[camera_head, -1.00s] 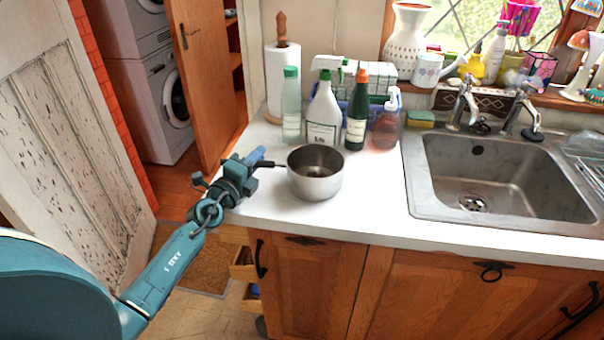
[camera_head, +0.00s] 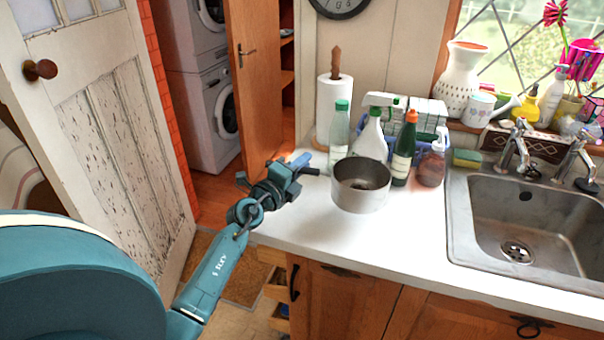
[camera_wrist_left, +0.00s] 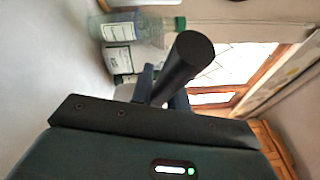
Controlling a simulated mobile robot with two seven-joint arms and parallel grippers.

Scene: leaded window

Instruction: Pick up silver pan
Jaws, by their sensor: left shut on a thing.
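The silver pan (camera_head: 361,190) is a round metal pot with a dark inside, in front of the bottles near the counter's left end. It appears upright and raised a little above the white counter. My left gripper (camera_head: 300,167) is left of the pan, shut on its dark handle. In the left wrist view the black handle (camera_wrist_left: 183,68) sticks up between the fingers (camera_wrist_left: 163,98); the pan's bowl is mostly hidden there. My right gripper is not in view.
Several bottles, including a white spray bottle (camera_head: 370,140) and a dark green bottle (camera_head: 404,150), stand close behind the pan. A paper towel roll (camera_head: 333,105) stands behind left. The sink (camera_head: 525,225) is to the right. The counter (camera_head: 400,240) is clear in front.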

